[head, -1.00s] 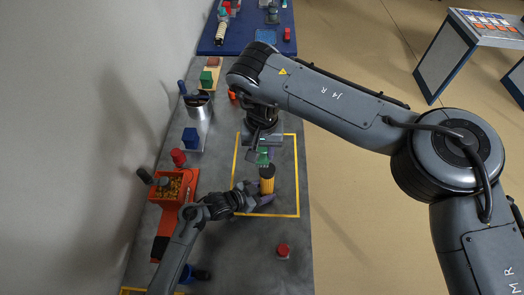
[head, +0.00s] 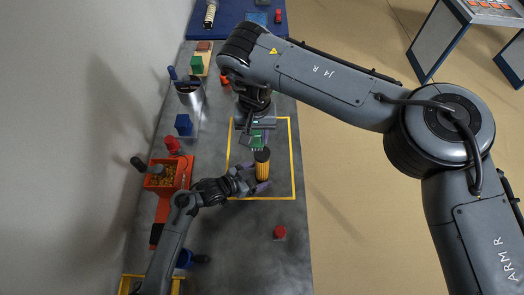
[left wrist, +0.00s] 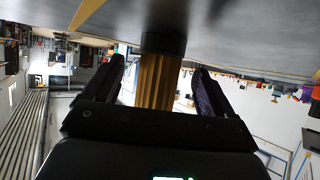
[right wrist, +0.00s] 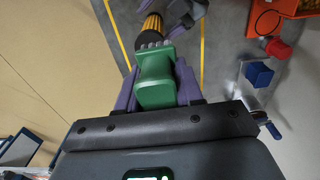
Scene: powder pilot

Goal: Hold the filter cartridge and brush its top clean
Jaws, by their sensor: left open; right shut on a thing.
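The filter cartridge (head: 262,168) is a yellow pleated cylinder with a dark top, standing upright inside the yellow outline on the grey table. My left gripper (head: 256,186) is low beside it with its fingers open. In the left wrist view the cartridge (left wrist: 157,80) is between the two fingers (left wrist: 157,88), with a gap on each side. My right gripper (right wrist: 155,88) is shut on a green brush (right wrist: 155,75). In the head view the brush (head: 257,138) is just behind the cartridge; whether they touch I cannot tell. The cartridge also shows beyond the brush in the right wrist view (right wrist: 150,24).
An orange bin (head: 164,190) with yellowish contents stands left of my left gripper. A red button (head: 280,232) is at the front right. The outlined area's right side is clear.

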